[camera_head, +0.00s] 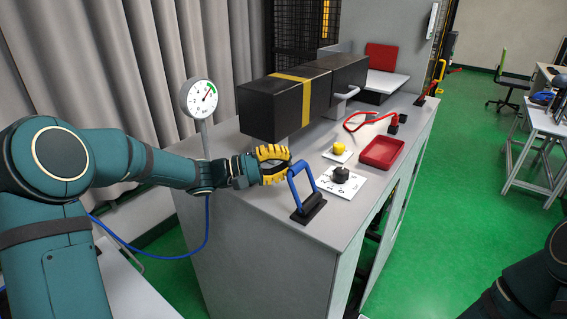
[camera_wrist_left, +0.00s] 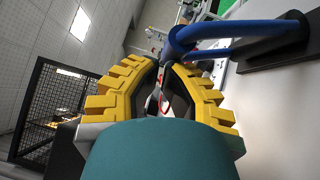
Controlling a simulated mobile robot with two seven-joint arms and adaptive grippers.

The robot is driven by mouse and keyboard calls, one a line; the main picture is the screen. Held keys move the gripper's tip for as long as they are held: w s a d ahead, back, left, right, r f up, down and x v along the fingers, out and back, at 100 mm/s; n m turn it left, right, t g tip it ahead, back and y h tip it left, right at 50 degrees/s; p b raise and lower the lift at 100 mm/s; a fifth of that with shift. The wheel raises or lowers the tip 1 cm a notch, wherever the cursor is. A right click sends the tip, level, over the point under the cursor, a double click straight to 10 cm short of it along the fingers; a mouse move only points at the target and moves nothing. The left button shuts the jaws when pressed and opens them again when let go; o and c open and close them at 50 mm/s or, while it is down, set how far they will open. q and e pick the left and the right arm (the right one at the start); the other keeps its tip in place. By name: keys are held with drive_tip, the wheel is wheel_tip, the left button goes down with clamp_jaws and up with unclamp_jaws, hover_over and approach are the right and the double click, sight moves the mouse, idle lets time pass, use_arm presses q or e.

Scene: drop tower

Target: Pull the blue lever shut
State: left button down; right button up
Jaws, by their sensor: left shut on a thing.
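The blue lever (camera_head: 311,178) is a loop-shaped handle on a black base (camera_head: 309,210) at the near end of the grey bench top. The loop stands raised, leaning a little to the left. My left gripper (camera_head: 283,164) has yellow fingers and reaches it from the left, at the top of the loop. In the left wrist view, the yellow fingertips (camera_wrist_left: 180,62) close together at the end of the blue loop (camera_wrist_left: 235,29). The gripper is shut on the blue lever. The exact contact is partly hidden by the fingers. My right gripper is outside the views.
Behind the lever are a black dial (camera_head: 341,173), a yellow button (camera_head: 339,149), a red tray (camera_head: 382,153) and a red lever (camera_head: 392,122). A large black box (camera_head: 270,108) with a yellow stripe overhangs the bench. A gauge (camera_head: 199,98) stands left of it.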

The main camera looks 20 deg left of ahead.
sight(296, 164)
use_arm(q)
drive_tip(key=shift+s+d+r+m+g, duration=0.1)
drive_tip(key=shift+d+r+m+g, duration=0.2)
drive_tip(key=shift+s+d+r+m+g+y+b, duration=0.2)
drive_tip(key=shift+s+d+r+m+y+b, duration=0.1)
drive_tip(key=shift+d+m+y+b, duration=0.3)
drive_tip(key=shift+s+d+r+m+g+y+b, duration=0.2)
drive_tip(key=shift+d+r+m+y+b, duration=0.15)
drive_tip(key=shift+d+b, duration=0.3)
drive_tip(key=d+m+y, duration=0.1)
drive_tip(key=s+d+m+y+b, duration=0.1)
drive_tip(key=d+m+y+b, duration=0.1)
drive_tip(key=d, duration=0.1)
drive_tip(key=shift+s+r+g+y, duration=0.2)
drive_tip(key=shift+r+g+y, duration=0.05)
drive_tip(key=shift+r+g, duration=0.1)
drive_tip(key=shift+s+d+f+b, duration=0.1)
drive_tip(key=shift+s+d+b, duration=0.1)
drive_tip(key=shift+d+b, duration=0.5)
